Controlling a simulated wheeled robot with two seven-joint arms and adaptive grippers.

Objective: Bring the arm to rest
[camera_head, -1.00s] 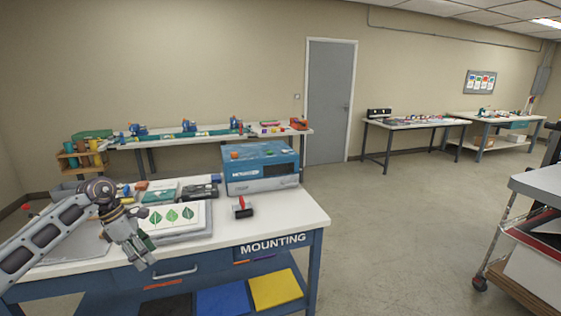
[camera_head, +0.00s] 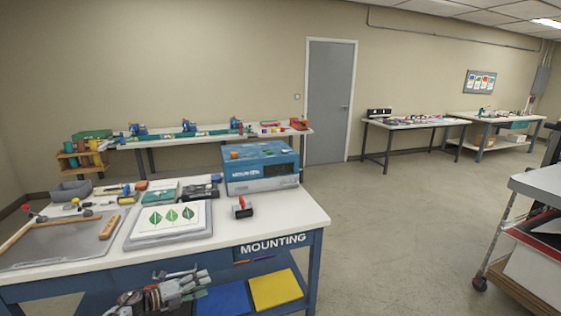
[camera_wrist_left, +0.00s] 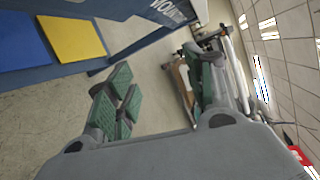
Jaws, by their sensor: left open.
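My left gripper (camera_head: 181,282) is low in front of the mounting bench (camera_head: 290,213), below its tabletop edge, at the bottom of the head view. In the left wrist view the gripper (camera_wrist_left: 160,92) shows its green-padded fingers spread wide with nothing between them. Past the fingers I see bare floor, a cart and the ceiling; the view is tilted. My right gripper is in neither view.
The bench holds a leaf print on a grey board (camera_head: 172,218), a blue machine (camera_head: 260,168), a red-handled roller (camera_head: 242,207) and a grey tray (camera_head: 60,243). Blue and yellow sheets (camera_head: 275,289) lie on its lower shelf. A cart (camera_head: 540,185) stands at right. The floor between is clear.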

